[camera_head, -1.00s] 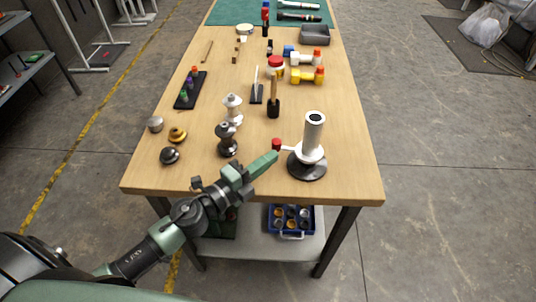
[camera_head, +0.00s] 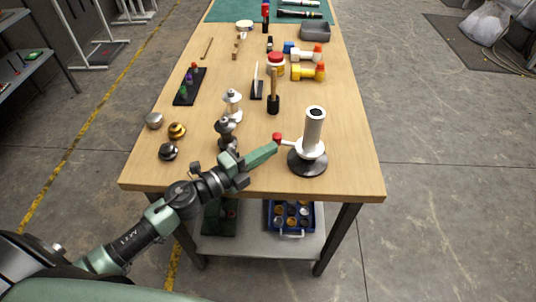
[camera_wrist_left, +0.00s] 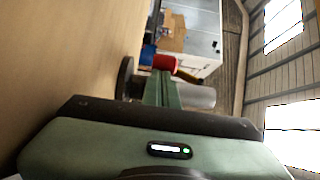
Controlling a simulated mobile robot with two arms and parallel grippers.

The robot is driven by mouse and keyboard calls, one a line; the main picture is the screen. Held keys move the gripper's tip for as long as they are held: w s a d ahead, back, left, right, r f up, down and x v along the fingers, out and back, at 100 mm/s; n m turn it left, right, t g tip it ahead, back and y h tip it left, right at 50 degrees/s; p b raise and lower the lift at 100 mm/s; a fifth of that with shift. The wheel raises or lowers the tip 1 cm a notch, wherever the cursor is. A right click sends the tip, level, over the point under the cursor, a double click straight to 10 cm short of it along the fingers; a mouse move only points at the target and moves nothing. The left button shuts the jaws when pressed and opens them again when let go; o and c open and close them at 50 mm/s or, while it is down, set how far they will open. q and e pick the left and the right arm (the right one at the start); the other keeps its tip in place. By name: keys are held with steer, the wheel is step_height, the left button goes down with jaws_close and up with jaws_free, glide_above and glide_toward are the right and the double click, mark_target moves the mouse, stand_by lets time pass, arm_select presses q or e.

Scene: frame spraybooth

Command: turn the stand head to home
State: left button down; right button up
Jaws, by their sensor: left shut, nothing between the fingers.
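The stand (camera_head: 308,160) has a round dark base on the near right of the table and a white head with an upright white tube (camera_head: 314,130). A short lever with a red knob (camera_head: 277,137) sticks out from the head to the left. My left gripper (camera_head: 273,147) is shut and empty, its green fingertips at the near side of the knob. In the left wrist view the red knob (camera_wrist_left: 165,62) shows just beyond the fingertips (camera_wrist_left: 161,78). I cannot tell whether they touch. The stand's home mark cannot be made out. My right gripper is not in view.
Dark and silver turned parts (camera_head: 226,131) stand just left of my left gripper. Small round knobs (camera_head: 168,152) lie at the near left. A mallet-like tool (camera_head: 274,85) stands behind the stand. The table is clear to the stand's right.

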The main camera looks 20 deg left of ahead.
arm_select(q)
steer(key=shift+w+a+f+m+g+h+b, duration=0.1)
steer(key=shift+w+a+m+g+h+b, duration=0.2)
steer(key=shift+w+m+g+h+b, duration=0.45)
steer(key=shift+w+a+f+m+g+h+b, duration=0.1)
steer(key=shift+w+a+m+g+h+b, duration=0.15)
steer(key=shift+w+m+g+h+b, duration=0.45)
steer(key=shift+w+r+m+g+h+b, duration=0.1)
steer(key=shift+w+m+g+h+b, duration=0.25)
steer(key=shift+h+b, duration=0.25)
steer(key=shift+w+r, duration=0.1)
steer(key=shift+w, duration=0.35)
steer(key=shift+a, duration=0.1)
